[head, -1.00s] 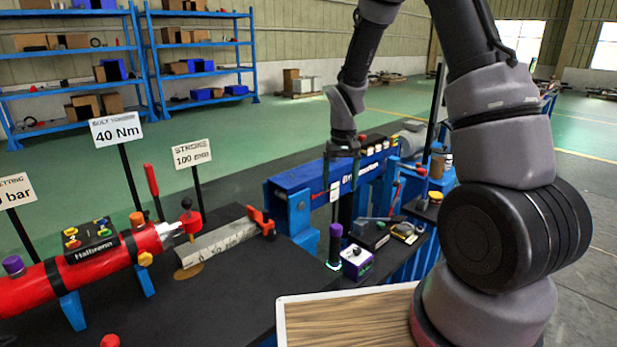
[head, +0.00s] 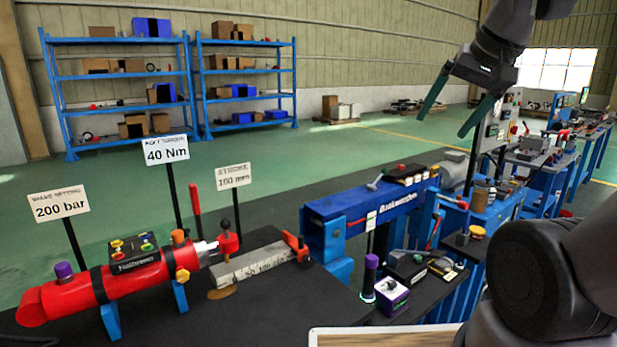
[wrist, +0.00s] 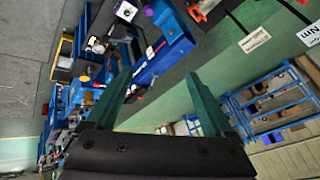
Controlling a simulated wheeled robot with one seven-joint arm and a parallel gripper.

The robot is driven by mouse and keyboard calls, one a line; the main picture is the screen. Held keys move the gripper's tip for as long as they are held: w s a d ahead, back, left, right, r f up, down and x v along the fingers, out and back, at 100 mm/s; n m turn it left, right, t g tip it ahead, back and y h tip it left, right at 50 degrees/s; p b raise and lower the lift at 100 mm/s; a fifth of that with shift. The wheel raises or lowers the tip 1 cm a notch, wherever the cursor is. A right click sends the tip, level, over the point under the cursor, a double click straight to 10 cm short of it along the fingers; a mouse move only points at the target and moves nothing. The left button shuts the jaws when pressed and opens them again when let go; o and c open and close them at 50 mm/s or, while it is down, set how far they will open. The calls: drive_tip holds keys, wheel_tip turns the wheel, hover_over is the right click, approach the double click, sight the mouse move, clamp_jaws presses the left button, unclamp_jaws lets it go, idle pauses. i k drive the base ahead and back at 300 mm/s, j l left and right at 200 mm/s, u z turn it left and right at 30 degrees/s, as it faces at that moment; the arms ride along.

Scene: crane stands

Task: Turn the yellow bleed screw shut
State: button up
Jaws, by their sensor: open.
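The red hydraulic cylinder (head: 143,275) lies on blue supports on the dark bench at the lower left of the head view. A yellow knob (head: 183,275), apparently the bleed screw, sticks out of its side near the right end. Its turning state cannot be told. My gripper (head: 441,127) is high at the upper right, far from the knob, with its two green fingers spread and empty. The wrist view also shows the open fingers (wrist: 158,74), with no yellow knob clearly visible between them.
Sign posts, such as the 40 Nm sign (head: 166,149), stand behind the cylinder. A blue beam press (head: 375,207) stands to its right, with a purple-topped tool (head: 371,262) in front. Blue shelves (head: 118,84) are at the back. The green floor between is open.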

sight(183, 276)
drive_tip(key=u, duration=1.7)
